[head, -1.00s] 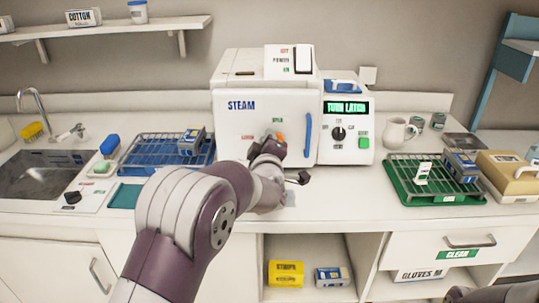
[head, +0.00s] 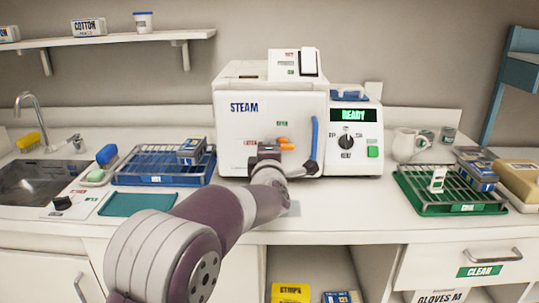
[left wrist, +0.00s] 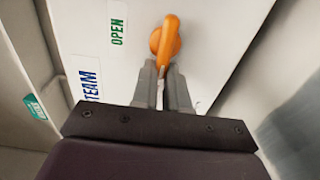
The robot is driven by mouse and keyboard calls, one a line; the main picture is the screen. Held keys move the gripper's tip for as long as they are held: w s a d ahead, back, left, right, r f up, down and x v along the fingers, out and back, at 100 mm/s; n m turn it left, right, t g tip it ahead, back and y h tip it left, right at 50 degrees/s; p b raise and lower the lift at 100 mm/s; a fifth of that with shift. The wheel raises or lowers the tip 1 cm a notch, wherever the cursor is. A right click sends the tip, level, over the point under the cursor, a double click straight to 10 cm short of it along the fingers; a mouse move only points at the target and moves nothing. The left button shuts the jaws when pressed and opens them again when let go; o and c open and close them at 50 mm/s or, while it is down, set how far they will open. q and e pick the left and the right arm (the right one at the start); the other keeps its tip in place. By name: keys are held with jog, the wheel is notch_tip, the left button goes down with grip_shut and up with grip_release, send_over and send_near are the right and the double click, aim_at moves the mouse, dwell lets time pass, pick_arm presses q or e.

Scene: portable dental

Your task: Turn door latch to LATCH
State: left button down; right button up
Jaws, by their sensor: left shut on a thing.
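The white steam sterilizer (head: 236,135) stands at the back of the counter with its door closed. The orange latch lever (head: 285,145) is on the door, below the green OPEN label (head: 282,123). It points left toward the red LATCH label (head: 250,142). My left gripper (head: 268,148) is at the lever's left end. In the left wrist view, the gripper's fingertips (left wrist: 165,72) are closed on the tip of the orange lever (left wrist: 166,38). The display (head: 354,115) reads READY. My right gripper is out of view.
A blue door handle (head: 314,138) stands right of the lever. A blue rack (head: 165,180) is to the left and a green rack (head: 460,207) to the right, both with packs. The counter just in front of the sterilizer is mostly clear.

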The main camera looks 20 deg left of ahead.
pick_arm(q)
jog(key=shift+d+f, duration=0.1)
jog(key=shift+f, duration=0.05)
jog(key=c, duration=1.1)
grip_release()
jog(key=shift+w, duration=0.1)
jog(key=shift+c, duration=0.2)
jog(key=v, duration=1.2)
jog(key=shift+s, duration=0.4)
jog(key=shift+d, duration=0.15)
